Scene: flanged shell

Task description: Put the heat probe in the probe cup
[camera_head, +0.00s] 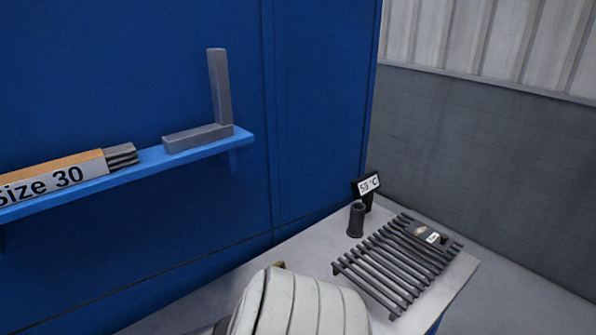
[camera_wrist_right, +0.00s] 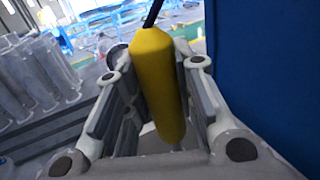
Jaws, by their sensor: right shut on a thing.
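The heat probe (camera_wrist_right: 158,85) shows in the right wrist view as a yellow rounded body with a black cable at its upper end. My right gripper (camera_wrist_right: 156,72) is shut on it, with a pad on each side. The probe cup (camera_head: 356,220) is a small dark upright cylinder on the grey bench top in the head view, beside a small display reading about 53 °C (camera_head: 368,184). The right gripper and probe do not show in the head view; only my white arm is at the bottom. My left gripper is not in view.
A dark slatted rack (camera_head: 390,270) lies right of the cup, with a small labelled device (camera_head: 432,236) on it. A blue wall panel stands behind the bench. A blue shelf (camera_head: 150,160) holds a box marked Size 30 (camera_head: 55,180) and a grey square (camera_head: 218,95).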

